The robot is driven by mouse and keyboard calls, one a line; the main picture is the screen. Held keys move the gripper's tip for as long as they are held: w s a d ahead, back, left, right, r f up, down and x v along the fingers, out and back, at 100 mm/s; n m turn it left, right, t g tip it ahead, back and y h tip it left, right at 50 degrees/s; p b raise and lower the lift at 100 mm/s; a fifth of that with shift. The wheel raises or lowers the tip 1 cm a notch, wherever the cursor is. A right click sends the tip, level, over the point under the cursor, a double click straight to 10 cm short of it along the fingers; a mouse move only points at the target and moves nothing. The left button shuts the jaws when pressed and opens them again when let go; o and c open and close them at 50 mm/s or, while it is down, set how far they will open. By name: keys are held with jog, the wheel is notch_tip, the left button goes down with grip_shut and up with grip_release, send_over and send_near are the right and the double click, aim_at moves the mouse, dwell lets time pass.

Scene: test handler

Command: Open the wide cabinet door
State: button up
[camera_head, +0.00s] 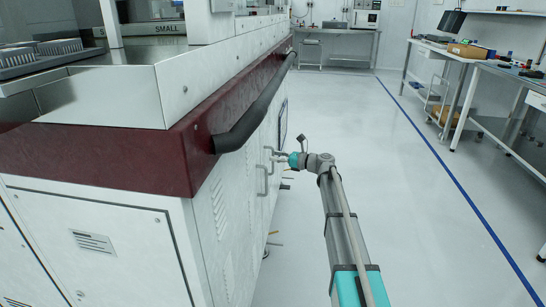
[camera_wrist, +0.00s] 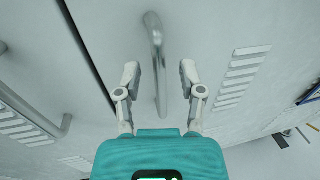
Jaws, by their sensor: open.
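My gripper (camera_wrist: 160,75) is open in the wrist view. Its two fingers stand on either side of a grey bar handle (camera_wrist: 156,38) on a white cabinet door (camera_wrist: 215,25). I cannot tell whether the fingers touch the handle. A dark seam runs beside this door, and a second handle (camera_wrist: 62,128) sits on the panel left of it. In the head view my gripper (camera_head: 281,157) is at the side of the white machine cabinet (camera_head: 215,215), near the handles. A handle (camera_head: 262,180) shows there on the cabinet side. The fingertips are too small to tell apart in that view.
A dark rail (camera_head: 250,115) runs along the machine's red band above the doors. The floor (camera_head: 430,240) right of my arm is clear, with a blue line (camera_head: 445,165) on it. Workbenches (camera_head: 480,65) stand at the right, and a table (camera_head: 335,32) at the back.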

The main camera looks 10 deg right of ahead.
jog(key=shift+x, duration=0.85)
grip_shut()
